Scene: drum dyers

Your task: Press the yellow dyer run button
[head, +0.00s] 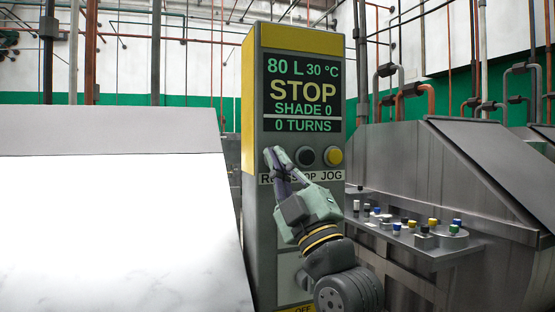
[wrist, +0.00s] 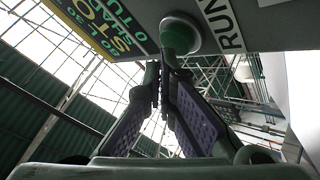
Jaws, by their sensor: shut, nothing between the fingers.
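The yellow-topped dyer console (head: 248,110) stands upright in the middle of the head view. Its display (head: 302,97) reads 80 L, 30 °C, STOP, SHADE 0, 0 TURNS. My gripper (head: 273,152) is shut and empty, its fingertips in front of the RUN position, hiding that button in the head view. In the wrist view the round greenish RUN button (wrist: 181,31) sits beside the RUN label, and my fingertips (wrist: 168,54) overlap its lower edge. I cannot tell whether they touch it. The dark STOP button (head: 305,156) and yellow JOG button (head: 334,156) are to the right.
A knob (head: 304,279) sits low on the console front, partly behind my arm. A metal shelf (head: 452,253) with several small coloured-top containers stands to the right, before a large grey machine (head: 500,170). A white sloped surface (head: 110,230) fills the left.

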